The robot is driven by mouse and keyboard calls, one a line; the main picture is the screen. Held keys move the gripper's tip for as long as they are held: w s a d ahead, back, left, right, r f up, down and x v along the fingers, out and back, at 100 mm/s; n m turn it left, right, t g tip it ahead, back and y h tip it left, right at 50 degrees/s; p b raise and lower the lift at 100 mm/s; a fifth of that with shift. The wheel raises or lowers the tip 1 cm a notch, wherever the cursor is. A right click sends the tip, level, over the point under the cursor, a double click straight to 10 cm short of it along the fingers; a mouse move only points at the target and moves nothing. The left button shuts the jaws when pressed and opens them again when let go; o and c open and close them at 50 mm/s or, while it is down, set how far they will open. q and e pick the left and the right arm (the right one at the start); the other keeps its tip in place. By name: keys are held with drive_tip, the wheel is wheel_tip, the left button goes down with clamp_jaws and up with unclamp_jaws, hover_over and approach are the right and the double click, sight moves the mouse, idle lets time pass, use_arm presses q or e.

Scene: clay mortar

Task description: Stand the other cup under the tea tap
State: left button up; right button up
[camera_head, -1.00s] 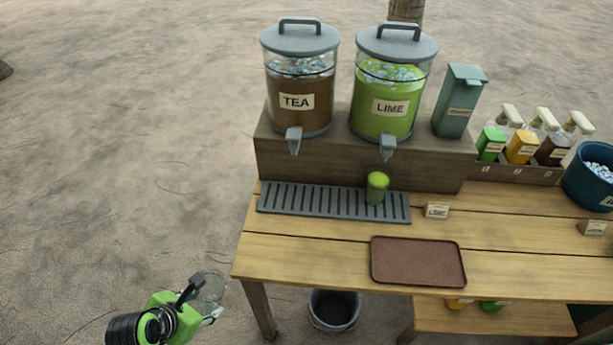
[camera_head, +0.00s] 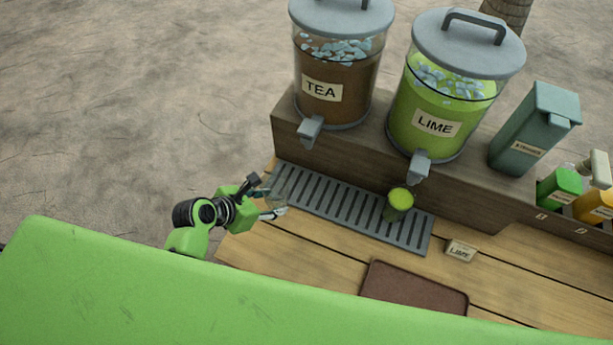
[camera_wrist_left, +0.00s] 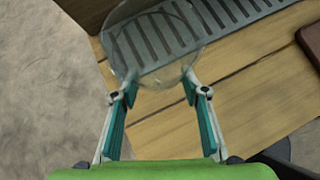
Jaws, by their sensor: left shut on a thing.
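My left gripper (camera_head: 268,203) is shut on a clear, empty cup (camera_head: 277,200) at the left end of the drip tray (camera_head: 330,200). In the left wrist view the cup (camera_wrist_left: 155,40) sits between the fingertips, over the tray's slats and the table edge; I cannot tell whether it touches the tray. The tea tap (camera_head: 310,130) juts from the brown tea dispenser (camera_head: 335,85), above and to the right of the cup. A cup of green drink (camera_head: 399,203) stands on the tray below the lime tap (camera_head: 419,168). My right gripper is out of view.
The lime dispenser (camera_head: 440,105) stands beside the tea one on a wooden riser (camera_head: 370,150). A brown serving tray (camera_head: 412,288) and a lime label block (camera_head: 460,250) lie on the table. The drip tray is clear below the tea tap.

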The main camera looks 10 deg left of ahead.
sight(284, 183)
use_arm(q)
drive_tip(key=w+d, duration=0.2)
drive_tip(key=w, duration=0.1)
drive_tip(key=w+d+p, duration=0.1)
drive_tip(key=w+d, duration=0.1)
drive_tip(key=w, duration=0.1)
drive_tip(key=w+d, duration=0.2)
drive_tip(key=w, duration=0.1)
drive_tip(key=shift+w+d+p, duration=0.1)
drive_tip(key=shift+w+p, duration=0.3)
drive_tip(key=shift+w+d+f, duration=0.15)
drive_tip(key=shift+w+f, duration=0.05)
drive_tip(key=shift+w, duration=0.05)
drive_tip(key=shift+f, duration=1.6)
drive_tip(key=shift+s+f, duration=0.1)
drive_tip(key=o, duration=1.1)
drive_tip(key=v, duration=1.2)
drive_tip(key=shift+p, duration=0.3)
